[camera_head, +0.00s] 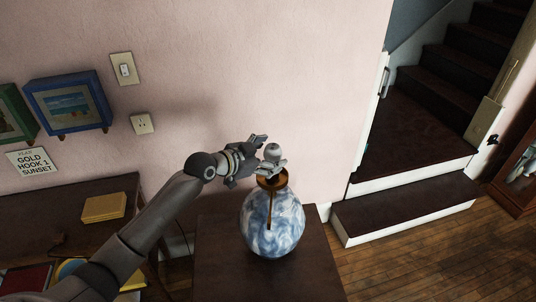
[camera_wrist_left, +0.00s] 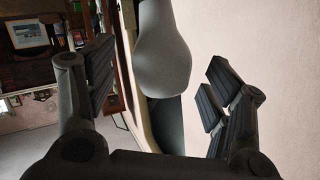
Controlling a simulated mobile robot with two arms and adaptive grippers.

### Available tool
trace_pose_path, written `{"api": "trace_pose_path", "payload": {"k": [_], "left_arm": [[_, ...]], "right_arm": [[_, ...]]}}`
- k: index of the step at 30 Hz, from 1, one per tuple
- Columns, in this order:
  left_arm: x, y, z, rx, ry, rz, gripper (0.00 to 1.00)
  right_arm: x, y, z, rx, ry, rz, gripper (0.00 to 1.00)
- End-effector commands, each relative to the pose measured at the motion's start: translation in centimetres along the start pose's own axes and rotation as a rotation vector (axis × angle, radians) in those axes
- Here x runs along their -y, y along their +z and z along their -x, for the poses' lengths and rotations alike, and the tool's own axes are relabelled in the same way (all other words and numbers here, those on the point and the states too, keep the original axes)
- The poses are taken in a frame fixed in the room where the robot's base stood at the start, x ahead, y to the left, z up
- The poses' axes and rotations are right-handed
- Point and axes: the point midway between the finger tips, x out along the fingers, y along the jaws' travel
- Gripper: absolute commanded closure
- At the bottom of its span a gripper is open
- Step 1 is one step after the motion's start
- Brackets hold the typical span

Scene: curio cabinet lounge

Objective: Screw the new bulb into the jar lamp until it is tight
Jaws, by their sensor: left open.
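The jar lamp (camera_head: 285,222) is a rounded blue-and-white marbled jar with a brass-coloured top, upright on a dark wooden stand (camera_head: 222,270). A pale grey bulb (camera_head: 274,151) stands upright just above the brass top; its base is hidden by my gripper, so I cannot tell how it sits in the socket. My left gripper (camera_head: 266,154) reaches in from the left with its fingers around the bulb. In the left wrist view the bulb (camera_wrist_left: 164,50) hangs between the spread fingers of the gripper (camera_wrist_left: 160,85), with gaps on both sides. My right gripper is not in view.
A pink wall stands close behind the lamp, with a light switch (camera_head: 123,68) and an outlet (camera_head: 142,123). A dark desk at left holds a yellow box (camera_head: 104,207). A sign (camera_head: 33,161) and framed pictures hang above. Stairs (camera_head: 405,210) and open wooden floor lie right.

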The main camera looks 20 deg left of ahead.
Motion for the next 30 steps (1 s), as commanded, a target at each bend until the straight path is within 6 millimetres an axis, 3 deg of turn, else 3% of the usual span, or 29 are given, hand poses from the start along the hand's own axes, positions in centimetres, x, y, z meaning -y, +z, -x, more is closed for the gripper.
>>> {"api": "trace_pose_path", "payload": {"k": [8, 21, 30], "left_arm": [[0.1, 0.2, 1.8, 0.002, -0.001, -0.002, 0.26], [0.0, 0.2, 10.3, 0.003, -0.001, -0.002, 0.26], [0.0, 0.0, 12.0, 0.000, 0.000, 0.000, 0.26]], "right_arm": [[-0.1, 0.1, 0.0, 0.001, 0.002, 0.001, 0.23], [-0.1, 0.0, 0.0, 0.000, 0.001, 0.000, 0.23], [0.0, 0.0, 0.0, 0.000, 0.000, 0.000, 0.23]]}}
